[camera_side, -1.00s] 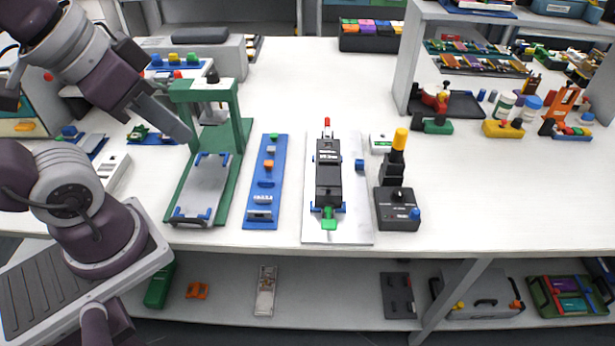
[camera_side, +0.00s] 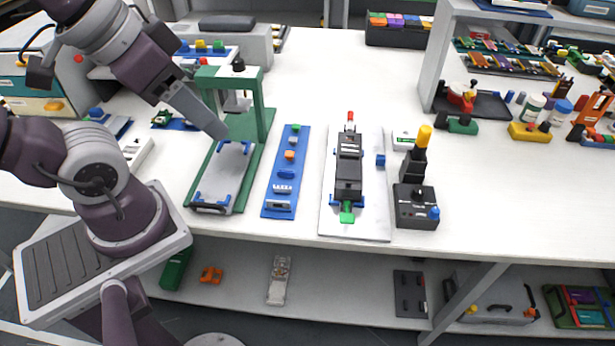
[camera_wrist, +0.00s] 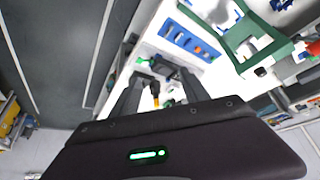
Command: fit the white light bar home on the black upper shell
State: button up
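A black shell-like unit (camera_side: 349,168) with a red tip and a green tab lies on a white plate (camera_side: 374,223), between small blue clamps. I take it for the black upper shell. I cannot make out a white light bar for certain; a pale, labelled piece (camera_side: 283,188) lies on the blue strip (camera_side: 275,209) left of the plate. My gripper (camera_wrist: 160,80) shows two dark fingers set apart in the wrist view, with nothing visibly held. In the side view my arm's end hangs near the green stand, well left of the black unit.
The green press stand (camera_side: 268,115) arches over a grey tray left of the blue strip. A black box with a yellow-capped post (camera_side: 417,205) stands right of the plate. A shelf rack (camera_side: 442,60) stands at the back right. The table's right front is clear.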

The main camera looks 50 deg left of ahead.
jog(key=shift+o, duration=0.7)
jog(key=n+g, duration=0.5)
jog(key=n, duration=0.3)
send_over(282, 188)
notch_tip(282, 188, down, 20)
jog(key=shift+n+g, duration=0.3)
jog(key=shift+n, duration=0.2)
notch_tip(282, 188, down, 12)
jog(key=shift+f, duration=0.1)
jog(key=c, duration=1.4)
